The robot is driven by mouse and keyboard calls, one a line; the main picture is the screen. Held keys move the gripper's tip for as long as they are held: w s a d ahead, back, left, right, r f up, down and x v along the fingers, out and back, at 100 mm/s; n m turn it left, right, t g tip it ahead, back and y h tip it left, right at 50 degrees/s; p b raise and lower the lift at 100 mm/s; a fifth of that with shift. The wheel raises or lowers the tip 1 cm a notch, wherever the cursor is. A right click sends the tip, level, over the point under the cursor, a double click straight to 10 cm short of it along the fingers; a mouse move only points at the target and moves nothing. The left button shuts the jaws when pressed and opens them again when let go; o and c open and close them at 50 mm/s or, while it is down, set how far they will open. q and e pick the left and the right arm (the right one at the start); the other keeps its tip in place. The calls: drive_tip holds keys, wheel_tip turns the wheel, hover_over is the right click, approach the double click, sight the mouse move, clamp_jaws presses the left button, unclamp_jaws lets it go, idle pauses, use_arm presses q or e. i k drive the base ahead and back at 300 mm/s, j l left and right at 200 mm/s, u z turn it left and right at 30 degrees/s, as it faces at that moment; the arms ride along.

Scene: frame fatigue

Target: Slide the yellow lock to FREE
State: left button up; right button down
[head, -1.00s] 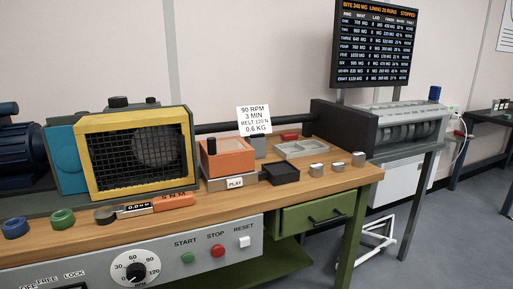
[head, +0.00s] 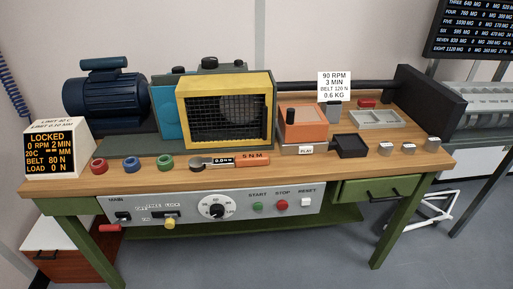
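The yellow lock (head: 170,223) is a small yellow knob on a slider at the lower left of the grey control panel (head: 240,211). It sits below the small FREE and LOCK lettering. The lettering is too small to tell exactly which word the knob lines up with. The display (head: 50,153) at the left end of the bench reads LOCKED, 0 RPM. Neither of my grippers is in view.
Left of the lock are the MAIN switch (head: 123,217) and a red handle (head: 109,228). Right of it are the speed dial (head: 217,210) and the green START button (head: 258,207). Colored rings and a yellow-framed guard (head: 180,120) stand on the bench above. The floor in front is clear.

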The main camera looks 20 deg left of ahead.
sight(170, 222)
drive_tip(key=u, duration=1.35)
